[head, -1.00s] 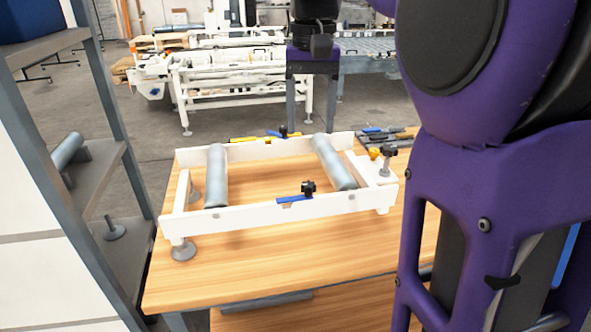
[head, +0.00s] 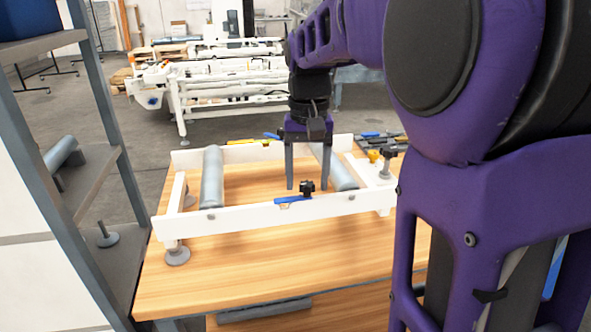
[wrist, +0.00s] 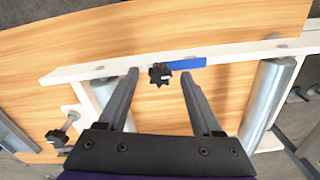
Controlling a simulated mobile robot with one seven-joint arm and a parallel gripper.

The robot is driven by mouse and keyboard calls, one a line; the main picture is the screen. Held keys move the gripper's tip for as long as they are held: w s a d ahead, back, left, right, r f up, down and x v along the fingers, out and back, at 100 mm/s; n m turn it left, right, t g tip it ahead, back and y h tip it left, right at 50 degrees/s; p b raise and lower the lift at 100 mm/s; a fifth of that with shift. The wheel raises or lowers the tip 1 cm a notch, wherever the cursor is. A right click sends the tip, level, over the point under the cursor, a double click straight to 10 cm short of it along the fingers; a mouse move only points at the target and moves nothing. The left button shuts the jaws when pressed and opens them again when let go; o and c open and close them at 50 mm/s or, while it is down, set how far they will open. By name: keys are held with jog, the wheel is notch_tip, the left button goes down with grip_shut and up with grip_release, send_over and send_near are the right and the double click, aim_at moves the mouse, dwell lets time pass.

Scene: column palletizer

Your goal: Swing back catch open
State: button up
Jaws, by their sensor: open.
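A white frame (head: 330,205) with two grey rollers lies on the wooden table. On its front rail is a catch with a blue lever (head: 294,200) and a black knob (head: 307,187), the lever lying along the rail. This lever (wrist: 177,65) and knob (wrist: 160,74) also show in the wrist view. At the back rail, a blue tip of the back catch (head: 271,135) shows; the rest is hidden behind my gripper (head: 307,182). My gripper is open and empty, pointing down over the frame. In the wrist view the knob appears between its fingertips (wrist: 160,76); contact cannot be told.
A yellow piece (head: 240,141) lies by the back rail. A clamp with a black knob (head: 387,154) stands at the frame's right end. A grey shelf rack (head: 110,150) stands at left. The front of the table (head: 240,265) is clear.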

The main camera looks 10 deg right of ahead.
grip_shut()
jog(key=shift+r+n, duration=0.1)
jog(key=shift+n, duration=0.2)
jog(key=n+p, duration=0.3)
jog(key=n, duration=0.1)
jog(key=shift+r, duration=0.1)
jog(key=n+p, duration=0.2)
jog(key=n, duration=0.3)
jog(key=shift+n+p, duration=0.35)
jog(key=shift+n, duration=0.05)
dwell(0.3)
grip_release()
